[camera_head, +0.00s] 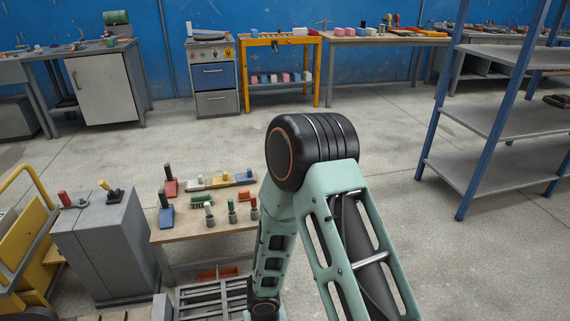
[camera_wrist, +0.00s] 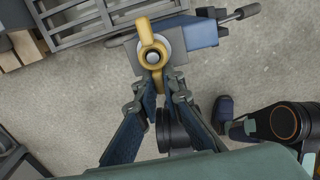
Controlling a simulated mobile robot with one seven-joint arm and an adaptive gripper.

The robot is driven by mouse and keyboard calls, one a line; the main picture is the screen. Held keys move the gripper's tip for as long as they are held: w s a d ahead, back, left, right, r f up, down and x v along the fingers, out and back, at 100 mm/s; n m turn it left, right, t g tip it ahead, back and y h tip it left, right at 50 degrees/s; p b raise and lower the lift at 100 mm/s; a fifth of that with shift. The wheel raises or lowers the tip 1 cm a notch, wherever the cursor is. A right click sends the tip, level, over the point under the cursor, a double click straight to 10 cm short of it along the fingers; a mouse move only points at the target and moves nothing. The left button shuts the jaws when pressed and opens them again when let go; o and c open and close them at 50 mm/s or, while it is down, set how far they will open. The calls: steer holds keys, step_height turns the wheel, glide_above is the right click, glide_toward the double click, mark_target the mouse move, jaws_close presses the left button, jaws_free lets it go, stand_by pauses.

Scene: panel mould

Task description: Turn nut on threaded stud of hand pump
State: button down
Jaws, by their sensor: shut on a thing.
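In the wrist view, a yellow wing-shaped nut (camera_wrist: 147,30) sits around a grey threaded stud (camera_wrist: 152,58) on a grey block. The block joins the blue body of the hand pump (camera_wrist: 201,34), which has a dark-gripped lever pointing up and right. My gripper (camera_wrist: 159,84) has its two fingers on either side of the nut's near wing and is shut on it. Part of that wing is hidden between the fingertips. In the head view I cannot make out the gripper, the nut or the pump; my arm fills the middle foreground.
In the wrist view, a grey slatted crate (camera_wrist: 85,25) lies beyond the pump. In the head view, a low table (camera_head: 190,236) with several small parts and a grey cabinet (camera_head: 105,245) stand left of my arm. A blue-post shelf rack (camera_head: 480,165) stands right; open floor lies behind.

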steer(key=shift+w+d+n, duration=0.1)
steer(key=shift+d+n, duration=0.1)
steer(key=shift+n, duration=0.4)
steer(key=shift+w+d+r+n+p, duration=0.1)
steer(key=shift+d+n+p, duration=0.05)
steer(key=shift+n+p, duration=0.35)
steer(key=shift+d+r+n+p, duration=0.15)
steer(key=shift+n+p, duration=0.15)
steer(key=shift+n, duration=0.3)
steer(key=shift+w+f+n, duration=0.1)
steer(key=shift+f+n, duration=0.2)
steer(key=shift+n, duration=0.3)
steer(key=shift+d, duration=0.1)
